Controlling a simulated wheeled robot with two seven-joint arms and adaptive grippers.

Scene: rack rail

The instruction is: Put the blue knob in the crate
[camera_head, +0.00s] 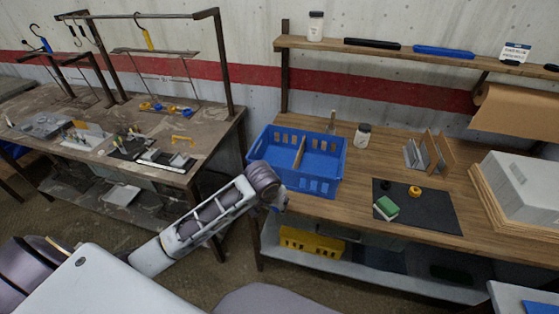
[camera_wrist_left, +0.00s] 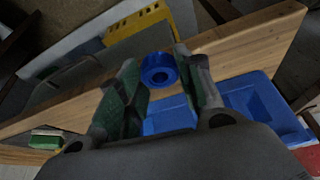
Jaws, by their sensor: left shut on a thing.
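The blue knob (camera_wrist_left: 158,70) is a round piece with a recessed centre, between the green-padded fingertips of my left gripper (camera_wrist_left: 157,75) in the left wrist view. The gripper is shut on it. In the head view my left gripper (camera_head: 279,202) is by the near left corner of the blue crate (camera_head: 318,186), and the knob cannot be made out there. The crate stands on the wooden table, with a divider inside. Part of the crate (camera_wrist_left: 255,103) also shows in the left wrist view, beside and below the fingers. My right gripper is not in view.
A dark mat (camera_head: 435,210) right of the crate holds a green and white block (camera_head: 386,207), a yellow ring-like piece (camera_head: 414,191) and a small black piece. A white jar (camera_head: 362,135) stands behind. A yellow bin (camera_head: 312,244) is on the lower shelf.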

